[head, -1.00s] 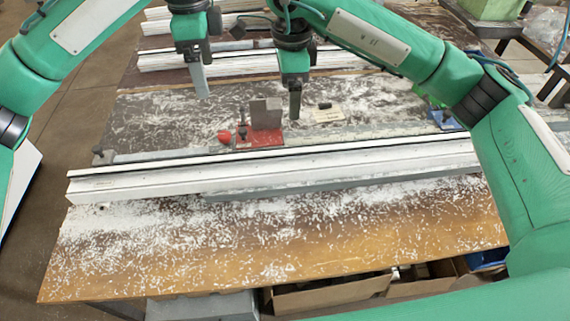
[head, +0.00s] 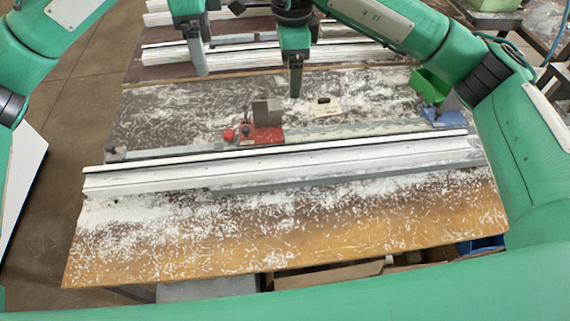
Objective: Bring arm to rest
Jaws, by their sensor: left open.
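My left gripper (head: 201,70) hangs from the arm at the left over the back of the bench. Its finger points down, with nothing seen between the jaws; one finger hides the other. My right gripper (head: 295,90) hangs to the right of it, pointing down above the shavings-covered bench top. Its fingers overlap, so its opening does not show. The long white profile (head: 285,170) lies across the bench, in front of both grippers and apart from them. A red clamp (head: 262,134) with a grey block and red knob stands behind the profile.
The bench (head: 270,245) is strewn with white shavings. More white profiles (head: 245,52) lie at the back. Cardboard boxes (head: 330,274) show under the front edge.

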